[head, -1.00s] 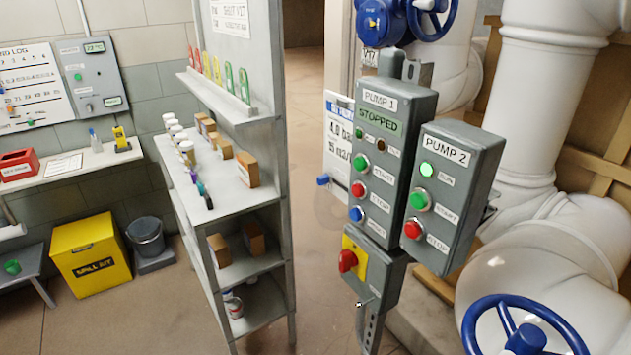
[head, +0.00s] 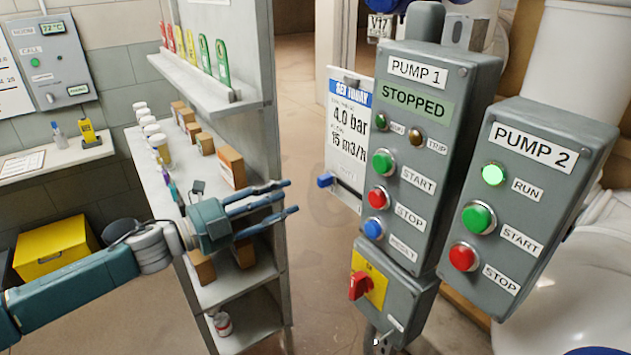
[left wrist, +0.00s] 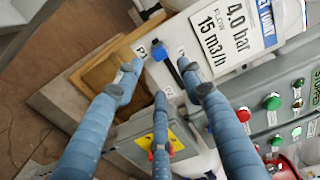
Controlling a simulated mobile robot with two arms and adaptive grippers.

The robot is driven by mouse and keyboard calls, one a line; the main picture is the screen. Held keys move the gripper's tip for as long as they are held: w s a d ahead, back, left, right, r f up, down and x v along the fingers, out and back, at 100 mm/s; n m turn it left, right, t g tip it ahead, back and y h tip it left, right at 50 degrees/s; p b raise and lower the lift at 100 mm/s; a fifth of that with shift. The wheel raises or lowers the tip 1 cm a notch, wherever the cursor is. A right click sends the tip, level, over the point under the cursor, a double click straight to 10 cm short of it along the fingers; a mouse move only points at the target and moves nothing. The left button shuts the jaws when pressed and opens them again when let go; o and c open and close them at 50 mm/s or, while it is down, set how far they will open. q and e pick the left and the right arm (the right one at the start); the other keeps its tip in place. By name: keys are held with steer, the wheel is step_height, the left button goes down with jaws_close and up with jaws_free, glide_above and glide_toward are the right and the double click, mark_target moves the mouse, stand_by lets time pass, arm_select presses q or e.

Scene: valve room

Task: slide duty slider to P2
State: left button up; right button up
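The duty slider shows as a small blue knob (head: 325,180) at the lower left edge of the white 4.0 bar sign. In the left wrist view the left fingertips (left wrist: 160,76) lie around and below the knob's position in the picture, with no contact visible. My right gripper is not in view.
The PUMP 1 box (head: 433,150), reading STOPPED, and the PUMP 2 box (head: 535,215), with a lit RUN lamp, stand to the right. A red rotary switch (head: 360,286) is below. A grey shelf unit (head: 250,285) stands behind my left arm.

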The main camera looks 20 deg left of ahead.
mark_target(319, 183)
arm_select(q)
steer(key=p+x, duration=0.1)
steer(key=x, duration=0.3)
steer(key=p+x, duration=0.2)
steer(key=x, duration=0.2)
steer(key=shift+w+d+r, duration=0.2)
steer(key=shift+w+d+f, duration=0.1)
steer(key=shift+w+d, duration=0.3)
steer(key=shift+w, duration=0.15)
steer(key=shift+c, duration=0.3)
steer(key=c, duration=0.8)
steer(key=shift+d, duration=0.1)
jaws_close()
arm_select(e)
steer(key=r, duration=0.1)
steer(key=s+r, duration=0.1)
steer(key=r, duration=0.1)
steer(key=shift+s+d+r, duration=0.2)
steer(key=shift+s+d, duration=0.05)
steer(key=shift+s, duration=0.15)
